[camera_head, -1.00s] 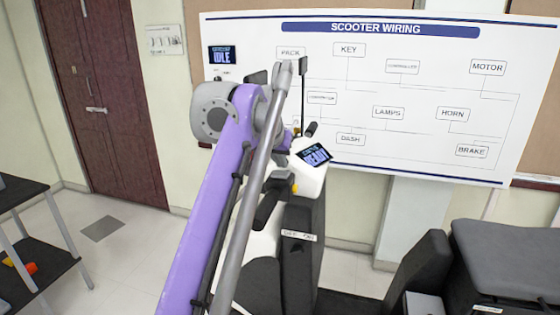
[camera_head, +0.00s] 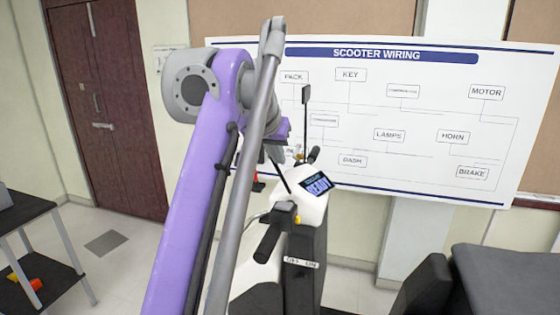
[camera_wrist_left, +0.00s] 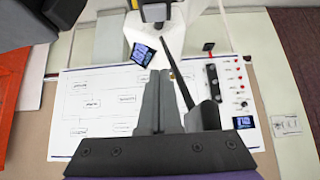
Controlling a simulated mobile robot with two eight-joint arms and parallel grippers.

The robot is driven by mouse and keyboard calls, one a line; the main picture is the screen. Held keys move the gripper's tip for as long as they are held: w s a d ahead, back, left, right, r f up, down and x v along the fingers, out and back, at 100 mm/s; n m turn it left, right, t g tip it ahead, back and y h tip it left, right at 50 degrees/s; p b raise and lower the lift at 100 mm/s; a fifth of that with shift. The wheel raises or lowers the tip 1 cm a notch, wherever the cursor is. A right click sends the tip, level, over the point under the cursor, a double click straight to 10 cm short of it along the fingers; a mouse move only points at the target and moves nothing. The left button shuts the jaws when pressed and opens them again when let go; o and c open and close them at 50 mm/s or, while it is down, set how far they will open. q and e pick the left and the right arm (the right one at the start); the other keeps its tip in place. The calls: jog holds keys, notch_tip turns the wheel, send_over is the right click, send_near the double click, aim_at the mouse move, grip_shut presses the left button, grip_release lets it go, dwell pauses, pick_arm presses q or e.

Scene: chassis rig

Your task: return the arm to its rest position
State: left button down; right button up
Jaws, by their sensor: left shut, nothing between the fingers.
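My left arm (camera_head: 195,190), purple with a grey tube alongside, rises from the bottom of the head view to a grey joint at upper left. My left gripper (camera_head: 279,166) is partly hidden behind the arm, near the scooter's lit display (camera_head: 316,186). In the left wrist view the gripper (camera_wrist_left: 168,82) has its grey fingers together with nothing between them. The scooter's display (camera_wrist_left: 143,51) and a white board show beyond the fingers. My right gripper is in neither view.
A wiring board (camera_head: 420,130) stands behind. A black shelf (camera_head: 25,210) is at left. A panel with red knobs (camera_wrist_left: 226,86) shows in the wrist view.

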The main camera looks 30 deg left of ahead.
pick_arm(q)
jog(key=shift+s, duration=0.2)
jog(key=shift+w+d, duration=0.1)
jog(key=s+d+f+m, duration=0.1)
jog(key=s+d+f, duration=0.3)
jog(key=f, duration=1)
jog(key=s+d+f+g+h, duration=0.1)
jog(key=s+d+f, duration=0.4)
jog(key=s+f, duration=0.5)
jog(key=s+d+f+m+g, duration=0.1)
jog(key=s+d+f, duration=0.4)
jog(key=f, duration=1.3)
jog(key=shift+s+f+m+h, duration=0.3)
jog(key=shift+s+h, duration=0.1)
jog(key=shift+s, duration=0.5)
jog(key=shift+a+r, duration=0.1)
